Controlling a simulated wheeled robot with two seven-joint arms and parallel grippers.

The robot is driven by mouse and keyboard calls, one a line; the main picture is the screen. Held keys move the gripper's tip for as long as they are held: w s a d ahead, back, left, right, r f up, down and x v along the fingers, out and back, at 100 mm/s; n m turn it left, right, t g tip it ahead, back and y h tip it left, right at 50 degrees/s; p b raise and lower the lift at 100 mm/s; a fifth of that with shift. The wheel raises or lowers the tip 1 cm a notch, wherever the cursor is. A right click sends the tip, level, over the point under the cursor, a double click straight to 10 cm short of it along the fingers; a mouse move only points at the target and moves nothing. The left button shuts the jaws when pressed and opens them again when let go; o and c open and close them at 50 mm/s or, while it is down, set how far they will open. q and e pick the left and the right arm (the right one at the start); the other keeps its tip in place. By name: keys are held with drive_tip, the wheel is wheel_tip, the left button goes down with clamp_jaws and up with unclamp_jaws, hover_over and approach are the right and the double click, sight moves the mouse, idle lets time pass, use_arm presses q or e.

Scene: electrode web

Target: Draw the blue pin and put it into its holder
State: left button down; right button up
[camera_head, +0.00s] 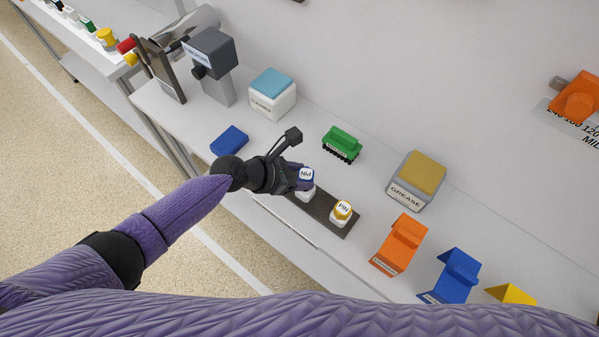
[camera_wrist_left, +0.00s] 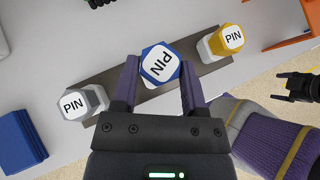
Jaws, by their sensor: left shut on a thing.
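The blue pin (camera_head: 306,174), with a white top lettered PIN, is at the dark strip (camera_head: 325,215). My left gripper (camera_wrist_left: 158,85) is shut on the blue pin (camera_wrist_left: 160,63), a finger on each side. A white base shows under it in the head view; I cannot tell whether the pin is seated or lifted. A yellow pin (camera_head: 343,208) and a grey pin (camera_wrist_left: 75,103) stand in the same strip. A blue angled holder (camera_head: 455,275) stands at the lower right.
An orange holder (camera_head: 400,243) and a yellow one (camera_head: 512,294) flank the blue holder. A grease box (camera_head: 416,180), a green block (camera_head: 342,143), a white box with a blue top (camera_head: 272,94) and a flat blue block (camera_head: 229,140) stand on the table around the strip.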

use_arm(q)
drive_tip(key=shift+f+b, duration=1.2)
drive_tip(key=shift+f, duration=0.45)
drive_tip(key=shift+c, duration=0.3)
unclamp_jaws()
drive_tip(key=p+v, duration=0.4)
drive_tip(key=v, duration=0.6)
